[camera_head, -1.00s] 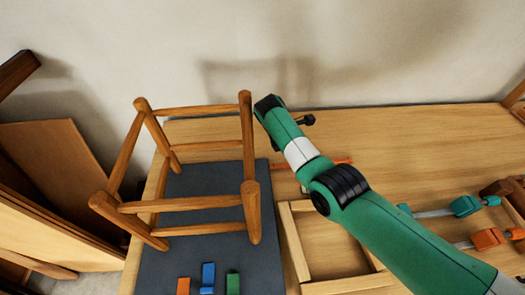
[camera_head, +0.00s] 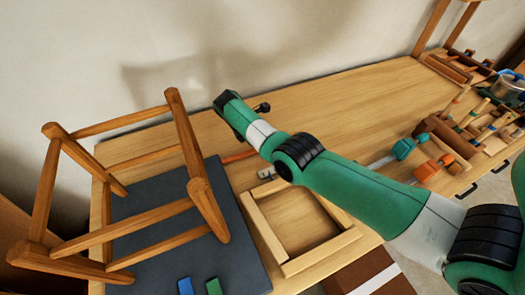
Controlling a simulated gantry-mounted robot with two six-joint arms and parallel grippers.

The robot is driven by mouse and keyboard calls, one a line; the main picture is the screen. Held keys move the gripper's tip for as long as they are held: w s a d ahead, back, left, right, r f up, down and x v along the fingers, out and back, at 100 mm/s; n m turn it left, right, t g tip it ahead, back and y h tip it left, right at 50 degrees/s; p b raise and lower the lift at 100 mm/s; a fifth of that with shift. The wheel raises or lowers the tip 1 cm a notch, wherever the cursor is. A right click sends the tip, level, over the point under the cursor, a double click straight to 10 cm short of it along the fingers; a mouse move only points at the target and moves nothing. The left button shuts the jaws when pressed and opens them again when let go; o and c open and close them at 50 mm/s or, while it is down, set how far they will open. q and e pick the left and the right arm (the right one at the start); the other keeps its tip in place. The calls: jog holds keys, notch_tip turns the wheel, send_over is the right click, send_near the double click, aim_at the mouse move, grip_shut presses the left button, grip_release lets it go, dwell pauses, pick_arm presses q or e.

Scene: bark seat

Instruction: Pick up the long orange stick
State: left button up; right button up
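A thin orange stick (camera_head: 238,157) lies on the wooden bench just right of the dark mat, partly hidden behind my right arm. My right arm comes in from the right and crosses above the bench. Its far green end with a black cap reaches over the back part of the bench near the stick. The fingers of my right gripper are hidden behind the arm, so I see neither their opening nor any grip. My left arm and gripper are not in the picture.
A wooden stool frame (camera_head: 198,190) stands on the dark mat (camera_head: 238,250) at left, with small blue (camera_head: 185,286) and green (camera_head: 213,286) blocks in front. A square wooden frame (camera_head: 268,236) lies under my arm. Clamps (camera_head: 404,148) and tools lie right. The back middle is clear.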

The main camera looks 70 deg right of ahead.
grip_shut()
dwell(0.5)
